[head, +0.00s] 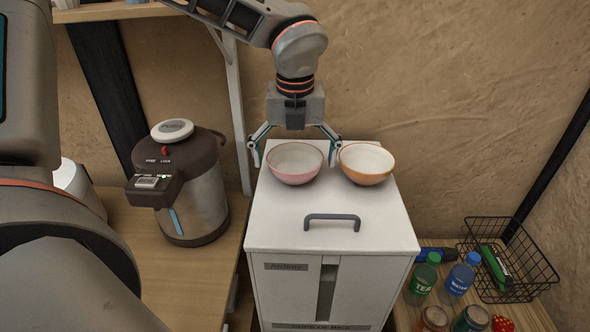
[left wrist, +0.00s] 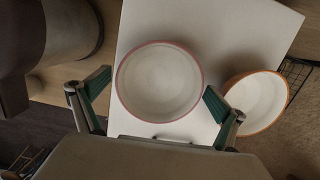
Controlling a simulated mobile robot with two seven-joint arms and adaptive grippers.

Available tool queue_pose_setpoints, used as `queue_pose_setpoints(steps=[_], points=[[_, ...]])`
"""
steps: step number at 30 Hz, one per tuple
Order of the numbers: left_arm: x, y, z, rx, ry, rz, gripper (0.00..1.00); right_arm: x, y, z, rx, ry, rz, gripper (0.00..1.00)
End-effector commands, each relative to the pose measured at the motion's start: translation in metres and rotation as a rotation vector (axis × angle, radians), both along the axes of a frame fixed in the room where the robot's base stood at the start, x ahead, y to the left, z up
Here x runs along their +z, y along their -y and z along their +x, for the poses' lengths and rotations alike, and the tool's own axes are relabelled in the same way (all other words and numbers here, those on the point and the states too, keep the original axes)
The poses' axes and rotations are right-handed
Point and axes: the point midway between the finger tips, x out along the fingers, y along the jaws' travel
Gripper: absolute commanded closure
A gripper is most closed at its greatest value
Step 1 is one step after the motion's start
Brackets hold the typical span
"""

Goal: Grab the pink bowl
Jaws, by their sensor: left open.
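The pink bowl (head: 294,163) sits upright on the left of the white cabinet's top, near its back. It has a pink outside and a pale inside, and looks empty. My left gripper (head: 295,150) is open and points down above the pink bowl, its fingers spread to either side of it. In the left wrist view the pink bowl (left wrist: 159,82) lies ahead of and between the open fingers (left wrist: 152,95). The fingers do not appear to touch it. My right gripper is not in view.
An orange bowl (head: 366,164) stands close on the right, near one finger. The white cabinet (head: 285,220) has a grey handle (head: 332,218) on top. A water boiler (head: 183,185) stands left. A wire basket (head: 535,268) and bottles (head: 460,278) are low at right.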

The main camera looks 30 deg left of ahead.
Motion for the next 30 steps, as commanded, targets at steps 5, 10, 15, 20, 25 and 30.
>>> queue_pose_setpoints(steps=[5,10,15,20,25,30], points=[[0.000,0.000,0.000,0.000,0.000,0.000,0.38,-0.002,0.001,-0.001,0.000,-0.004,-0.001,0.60],[0.001,0.000,0.000,0.000,0.000,0.000,0.48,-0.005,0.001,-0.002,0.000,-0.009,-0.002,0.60],[0.001,0.000,0.000,0.000,0.000,0.000,0.48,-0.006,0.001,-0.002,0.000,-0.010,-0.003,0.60],[0.007,0.000,0.001,0.000,0.002,0.000,0.48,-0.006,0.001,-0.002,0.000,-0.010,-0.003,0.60],[0.025,0.000,0.001,0.001,0.006,0.000,0.48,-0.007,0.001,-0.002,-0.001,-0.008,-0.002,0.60],[0.058,0.000,0.002,0.001,0.007,-0.001,0.48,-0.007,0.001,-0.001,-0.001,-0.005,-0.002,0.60]])
